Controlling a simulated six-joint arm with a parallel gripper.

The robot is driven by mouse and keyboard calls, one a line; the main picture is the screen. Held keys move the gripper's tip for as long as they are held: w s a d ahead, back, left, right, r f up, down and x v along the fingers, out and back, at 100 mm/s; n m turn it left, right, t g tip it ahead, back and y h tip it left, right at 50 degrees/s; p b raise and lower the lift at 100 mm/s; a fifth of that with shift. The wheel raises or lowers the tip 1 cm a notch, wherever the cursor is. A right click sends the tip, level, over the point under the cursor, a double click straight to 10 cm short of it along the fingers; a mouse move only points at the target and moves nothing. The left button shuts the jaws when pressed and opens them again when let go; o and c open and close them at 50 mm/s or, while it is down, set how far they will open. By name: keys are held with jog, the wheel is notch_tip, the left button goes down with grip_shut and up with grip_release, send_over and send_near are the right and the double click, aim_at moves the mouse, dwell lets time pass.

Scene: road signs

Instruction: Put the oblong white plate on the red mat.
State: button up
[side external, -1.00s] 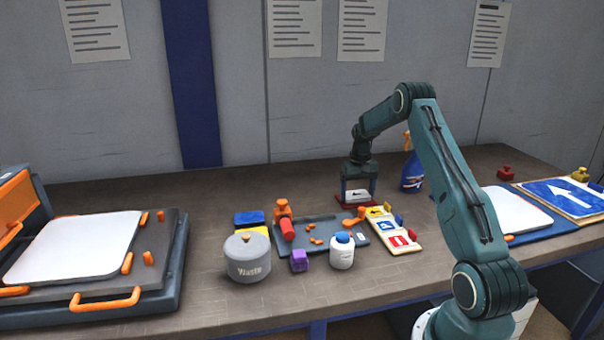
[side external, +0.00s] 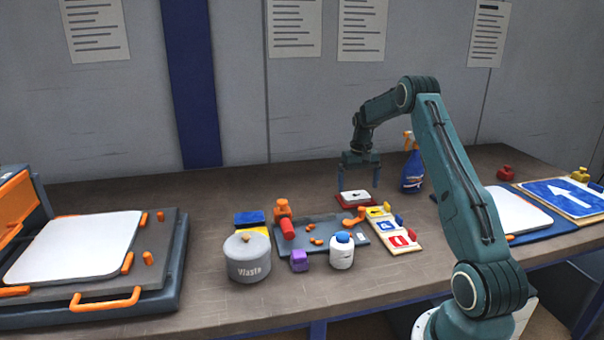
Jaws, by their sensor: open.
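The oblong white plate (side external: 356,195) with a small dark mark lies on the red mat (side external: 370,203) in the middle back of the bench. The mat's red border shows around the plate. My gripper (side external: 358,187) is open and empty just above the plate, its two blue fingers apart on either side, clear of it as far as I can see.
A blue spray bottle (side external: 411,170) stands close to the right of my gripper. The bench behind the mat is clear.

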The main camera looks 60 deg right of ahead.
aim_at(355, 197)
notch_tip(355, 197, up, 9)
jog(key=shift+f, duration=0.2)
dwell(0.5)
jog(key=s+a+r+n+t, duration=0.1)
jog(key=a+r, duration=0.4)
jog(key=a, duration=0.3)
jog(key=a+r+n+t+h, duration=0.1)
jog(key=a+r+n, duration=0.1)
jog(key=a+r, duration=0.5)
jog(key=s+a+r+n, duration=0.1)
jog(key=a+r, duration=0.1)
jog(key=a, duration=0.8)
jog(key=s+a+f+n+t, duration=0.1)
jog(key=s+a+n, duration=0.1)
jog(key=s+a, duration=0.7)
jog(key=s+a+f+n+t+y, duration=0.1)
jog(key=s+a+f+n+t, duration=0.1)
jog(key=s+a, duration=0.7)
jog(key=shift+s+n+t, duration=0.25)
jog(key=shift+n+t, duration=0.05)
jog(key=shift+n, duration=0.2)
